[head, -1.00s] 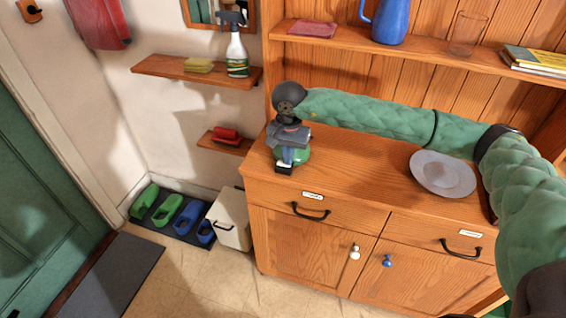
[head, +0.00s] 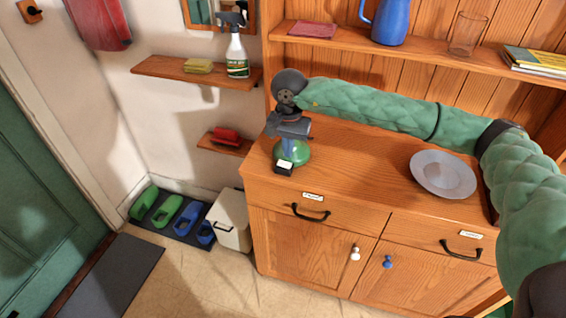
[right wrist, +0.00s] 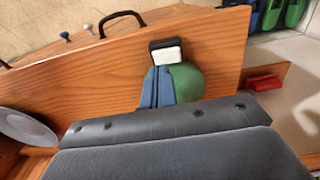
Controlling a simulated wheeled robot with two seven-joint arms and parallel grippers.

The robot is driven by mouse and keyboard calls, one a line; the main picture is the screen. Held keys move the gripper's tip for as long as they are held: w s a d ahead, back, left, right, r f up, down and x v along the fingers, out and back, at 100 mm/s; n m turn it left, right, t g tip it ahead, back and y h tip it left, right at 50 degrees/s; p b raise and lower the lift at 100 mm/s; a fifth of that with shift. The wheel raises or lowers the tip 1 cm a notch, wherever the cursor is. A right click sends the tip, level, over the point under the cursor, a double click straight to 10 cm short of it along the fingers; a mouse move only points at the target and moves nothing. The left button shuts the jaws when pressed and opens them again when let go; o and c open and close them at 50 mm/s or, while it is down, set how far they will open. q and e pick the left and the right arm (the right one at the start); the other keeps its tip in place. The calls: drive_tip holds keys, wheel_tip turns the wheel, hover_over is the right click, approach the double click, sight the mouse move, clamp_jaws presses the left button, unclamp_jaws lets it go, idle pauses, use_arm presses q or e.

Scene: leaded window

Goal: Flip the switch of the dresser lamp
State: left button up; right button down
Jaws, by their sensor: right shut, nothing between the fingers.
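The dresser lamp's green round base (head: 296,152) stands at the left end of the dresser top, and the rest of the lamp is hidden by my right arm. At its front is a black switch box with a white rocker (head: 284,165). The switch (right wrist: 167,52) also shows in the right wrist view, just past my fingertips. My right gripper (head: 288,149) is shut and empty, with blue fingers (right wrist: 157,88) over the base, close behind the switch. I cannot tell whether they touch it. The lamp's light state is not visible. My left gripper is out of view.
A grey plate (head: 443,174) lies on the dresser top (head: 360,165) at right, with bare wood between it and the lamp. A shelf above holds a blue jug (head: 390,22) and a glass (head: 467,33). A wall shelf with a spray bottle (head: 237,50) is at left.

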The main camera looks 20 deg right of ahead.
sight(288, 165)
drive_tip(key=shift+r, duration=1.7)
